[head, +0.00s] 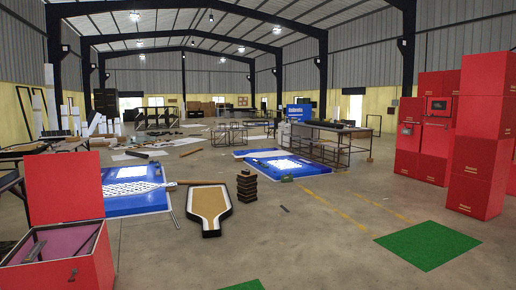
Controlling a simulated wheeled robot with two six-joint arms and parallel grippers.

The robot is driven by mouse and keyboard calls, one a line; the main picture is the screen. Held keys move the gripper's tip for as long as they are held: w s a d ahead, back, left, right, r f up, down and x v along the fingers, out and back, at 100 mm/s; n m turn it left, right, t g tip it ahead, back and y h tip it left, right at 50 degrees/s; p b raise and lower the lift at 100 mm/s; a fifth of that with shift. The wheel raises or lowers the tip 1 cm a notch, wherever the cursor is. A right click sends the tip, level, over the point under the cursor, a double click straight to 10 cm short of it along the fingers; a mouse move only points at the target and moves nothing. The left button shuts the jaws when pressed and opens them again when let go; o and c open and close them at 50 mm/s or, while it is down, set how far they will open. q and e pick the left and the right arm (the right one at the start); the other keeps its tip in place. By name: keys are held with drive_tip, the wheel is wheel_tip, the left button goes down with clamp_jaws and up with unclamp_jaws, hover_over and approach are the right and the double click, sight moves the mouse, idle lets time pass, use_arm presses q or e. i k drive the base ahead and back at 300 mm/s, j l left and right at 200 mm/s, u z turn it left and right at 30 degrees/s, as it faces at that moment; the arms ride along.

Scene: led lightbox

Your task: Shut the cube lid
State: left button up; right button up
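A red cube box (85,272) stands on the floor at the lower left, cut off by the bottom edge of the head view. Its red lid (65,187) stands open, roughly upright at the back of the box. The pink-purple inside shows, with a dark bar (36,250) across its left part. A small latch shows on the front face. Neither of my grippers is in view, and nothing is seen touching the lid.
Stacked red cubes (478,170) stand at the right. Green mats (428,245) lie on the floor. Blue panels (135,205), a paddle-shaped sign frame (209,203) and a dark stack (247,187) lie beyond the box. The concrete floor at centre and right is mostly clear.

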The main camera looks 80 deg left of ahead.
sight(62, 187)
drive_tip(key=k, duration=0.55)
drive_tip(key=u, duration=3.65)
drive_tip(key=i+l+u, duration=0.15)
drive_tip(key=i+u, duration=0.15)
drive_tip(key=u, duration=0.15)
drive_tip(key=i+l, duration=0.15)
drive_tip(key=i, duration=0.25)
drive_tip(key=i+l, duration=0.15)
drive_tip(key=i, duration=0.3)
drive_tip(key=i+l, duration=0.2)
drive_tip(key=i, duration=0.2)
drive_tip(key=i+l, duration=0.15)
drive_tip(key=i, duration=2.2)
drive_tip(key=i+z, duration=0.2)
drive_tip(key=i, duration=0.25)
